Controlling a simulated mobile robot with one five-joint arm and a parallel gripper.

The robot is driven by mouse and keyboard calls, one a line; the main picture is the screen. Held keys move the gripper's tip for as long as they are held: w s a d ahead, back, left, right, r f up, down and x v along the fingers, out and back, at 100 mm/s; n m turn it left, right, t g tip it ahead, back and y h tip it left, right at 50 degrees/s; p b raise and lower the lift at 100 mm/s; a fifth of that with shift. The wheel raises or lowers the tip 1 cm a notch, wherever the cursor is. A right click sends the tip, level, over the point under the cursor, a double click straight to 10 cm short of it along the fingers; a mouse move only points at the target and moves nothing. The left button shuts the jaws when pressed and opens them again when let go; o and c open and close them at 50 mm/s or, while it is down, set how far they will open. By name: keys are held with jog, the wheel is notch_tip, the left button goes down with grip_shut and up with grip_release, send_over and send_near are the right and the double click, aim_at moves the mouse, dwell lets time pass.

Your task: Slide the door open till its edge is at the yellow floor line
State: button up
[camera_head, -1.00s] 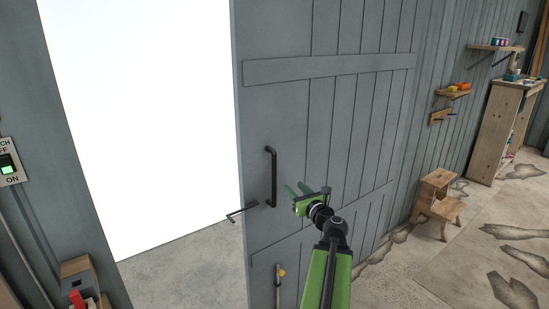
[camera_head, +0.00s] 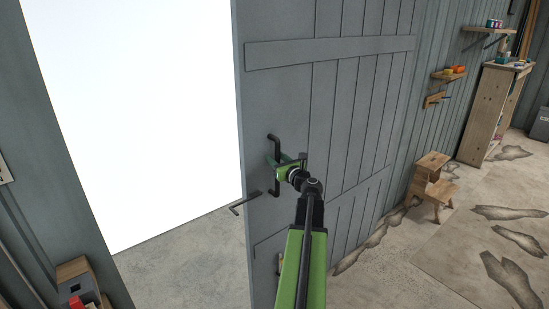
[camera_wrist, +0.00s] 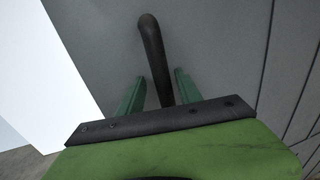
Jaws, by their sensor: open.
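The grey plank door (camera_head: 290,105) stands partly open, with a bright white opening (camera_head: 140,110) to its left. A black vertical bar handle (camera_head: 274,140) is fixed near the door's left edge. It also shows in the wrist view (camera_wrist: 153,50). My green gripper (camera_head: 274,160) is at the handle. In the wrist view, its two teal fingers (camera_wrist: 156,90) are apart, one on each side of the bar, with gaps visible; the gripper is open. The gripper hides the middle of the handle. I see no yellow floor line in these frames.
A black latch lever (camera_head: 244,202) sticks out at the door's left edge. A wooden step stool (camera_head: 433,185) and a shelf unit (camera_head: 492,110) stand along the wall to the right. Concrete floor (camera_head: 400,265) with dark patches lies open in front.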

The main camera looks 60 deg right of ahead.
jog(key=shift+w, duration=0.15)
jog(key=shift+s+d, duration=0.15)
jog(key=shift+s, duration=0.05)
jog(key=shift+c, duration=0.8)
grip_shut()
dwell(0.4)
